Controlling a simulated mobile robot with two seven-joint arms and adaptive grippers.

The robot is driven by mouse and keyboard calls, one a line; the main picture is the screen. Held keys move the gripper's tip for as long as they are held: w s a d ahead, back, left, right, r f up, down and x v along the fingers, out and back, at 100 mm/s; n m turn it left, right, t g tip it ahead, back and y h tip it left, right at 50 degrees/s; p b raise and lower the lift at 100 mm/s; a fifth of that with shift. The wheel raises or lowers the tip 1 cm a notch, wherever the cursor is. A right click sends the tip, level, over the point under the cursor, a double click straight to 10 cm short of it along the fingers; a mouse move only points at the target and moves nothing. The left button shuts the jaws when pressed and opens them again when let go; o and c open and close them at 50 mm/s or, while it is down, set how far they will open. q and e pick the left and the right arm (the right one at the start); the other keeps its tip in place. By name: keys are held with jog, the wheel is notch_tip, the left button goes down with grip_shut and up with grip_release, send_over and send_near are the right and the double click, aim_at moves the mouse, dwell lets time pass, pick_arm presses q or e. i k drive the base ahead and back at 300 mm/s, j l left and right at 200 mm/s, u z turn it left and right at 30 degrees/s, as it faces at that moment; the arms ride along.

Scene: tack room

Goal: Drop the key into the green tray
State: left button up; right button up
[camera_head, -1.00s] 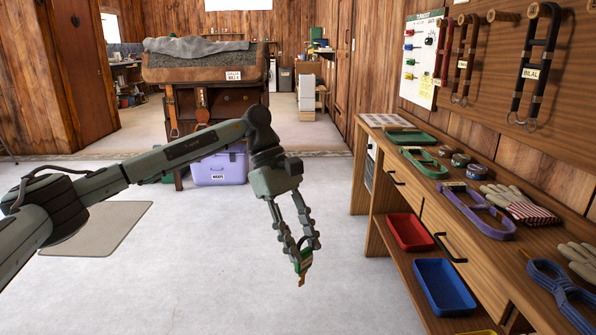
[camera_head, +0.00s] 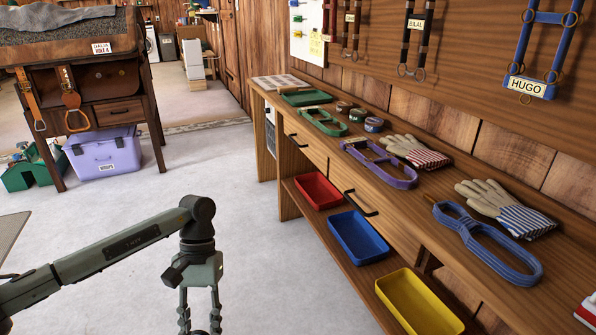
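The green tray (camera_head: 306,97) lies flat and looks empty at the far end of the wooden bench top. My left gripper (camera_head: 200,328) is at the bottom edge, left of the bench, pointing down over the floor. Its fingertips are cut off by the picture edge, so the key is out of sight now. A second ago the fingers were closed on the key with its green tag, and the visible finger parts keep a similar shape. The gripper is well apart from the tray, nearer to me. My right gripper is not in view.
A green halter (camera_head: 325,121), round tins, a purple halter (camera_head: 379,166), gloves and a blue halter (camera_head: 484,246) lie on the bench (camera_head: 430,202). Red (camera_head: 318,191), blue (camera_head: 357,238) and yellow (camera_head: 419,304) trays sit on the lower shelf. The floor left of the bench is open.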

aim_at(307, 98)
jog(key=i+j+z, duration=0.1)
jog(key=i+j, duration=2.45)
jog(key=i+j+z, duration=0.1)
jog(key=z, duration=1.35)
